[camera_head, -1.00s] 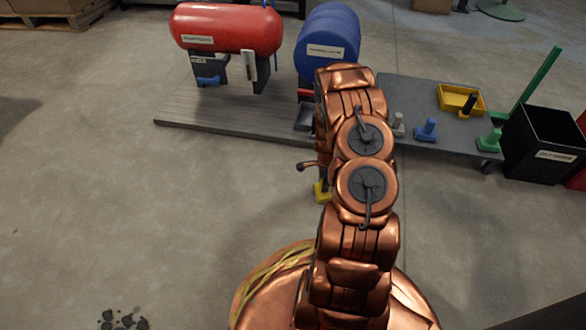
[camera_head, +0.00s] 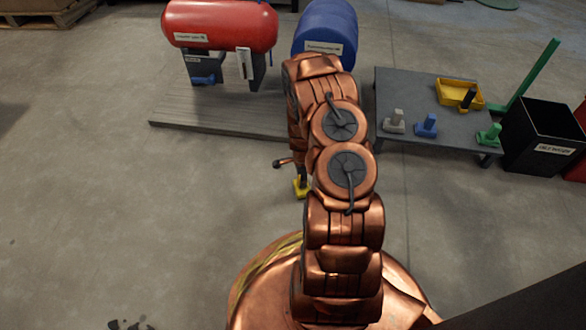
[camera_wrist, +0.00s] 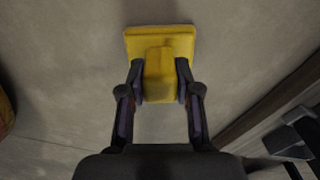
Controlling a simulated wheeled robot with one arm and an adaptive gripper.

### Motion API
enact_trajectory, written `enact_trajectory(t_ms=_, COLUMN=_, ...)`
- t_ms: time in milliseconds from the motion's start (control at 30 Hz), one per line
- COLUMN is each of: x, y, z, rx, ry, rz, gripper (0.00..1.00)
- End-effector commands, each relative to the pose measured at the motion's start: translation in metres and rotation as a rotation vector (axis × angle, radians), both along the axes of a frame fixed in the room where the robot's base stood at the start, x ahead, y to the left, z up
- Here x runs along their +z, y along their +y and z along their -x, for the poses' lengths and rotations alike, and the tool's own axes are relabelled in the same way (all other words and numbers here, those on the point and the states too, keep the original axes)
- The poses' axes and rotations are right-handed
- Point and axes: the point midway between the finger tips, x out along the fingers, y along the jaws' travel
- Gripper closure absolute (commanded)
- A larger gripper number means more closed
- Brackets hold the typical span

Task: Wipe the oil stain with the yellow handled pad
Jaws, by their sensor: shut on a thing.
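The yellow handled pad shows in the wrist view (camera_wrist: 183,38) at the top middle, its flat base beyond my fingers. My gripper (camera_wrist: 159,80) is shut on its yellow handle, one dark finger on each side. In the head view the pad (camera_head: 302,187) is a small yellow patch left of my copper arm, above the floor or on it; I cannot tell which. My gripper is mostly hidden by the arm there. The oil stain (camera_head: 116,325) is a cluster of dark spots on the floor at the bottom left, cut by the frame edge, well away from the pad.
A red tank (camera_head: 220,22) and a blue tank (camera_head: 325,30) stand on a grey platform (camera_head: 200,118) at the back. A low dark table (camera_head: 395,85) holds grey, blue and green handled pads and a yellow tray. A black bin (camera_head: 540,125) stands right. The left floor is clear.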

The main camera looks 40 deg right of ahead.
Motion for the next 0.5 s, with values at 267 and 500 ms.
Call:
enact_trajectory(t_ms=267, x=0.012, y=0.011, z=-0.004, rx=0.0, ry=-0.001, rz=0.0, gripper=1.0)
enact_trajectory(t_ms=500, x=0.039, y=0.014, z=-0.004, rx=0.003, ry=0.001, rz=-0.002, gripper=1.0)
